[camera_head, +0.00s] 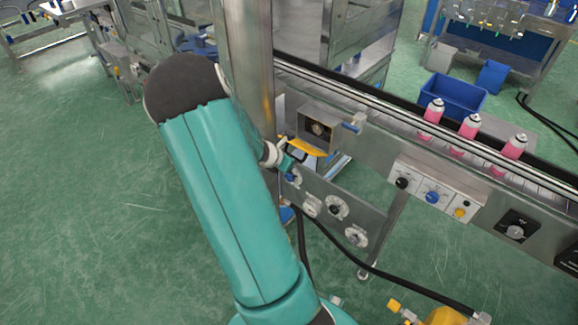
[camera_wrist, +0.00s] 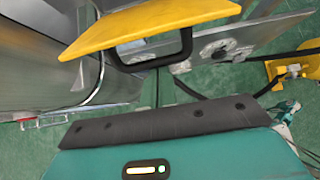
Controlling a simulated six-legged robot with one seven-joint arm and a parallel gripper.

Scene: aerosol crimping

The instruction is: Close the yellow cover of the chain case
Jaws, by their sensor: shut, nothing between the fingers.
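The yellow cover (camera_head: 307,147) sticks out from the machine side below a grey box with a dark round fitting, and looks swung open. In the wrist view the cover (camera_wrist: 150,27) is a flat yellow plate across the top, with a black loop handle (camera_wrist: 187,45) below its edge. My gripper (camera_head: 287,166) is shut and empty, small in the head view, just below and left of the cover. In the wrist view my gripper's dark body (camera_wrist: 155,126) lies below the handle with a visible gap. Its fingertips are not clear, and I cannot tell contact. The chain case's inside is hidden.
A steel post (camera_head: 250,60) stands beside my arm. A conveyor (camera_head: 400,118) with pink cans runs right, above a button panel (camera_head: 436,194). Black hoses and a yellow device (camera_head: 445,316) lie below.

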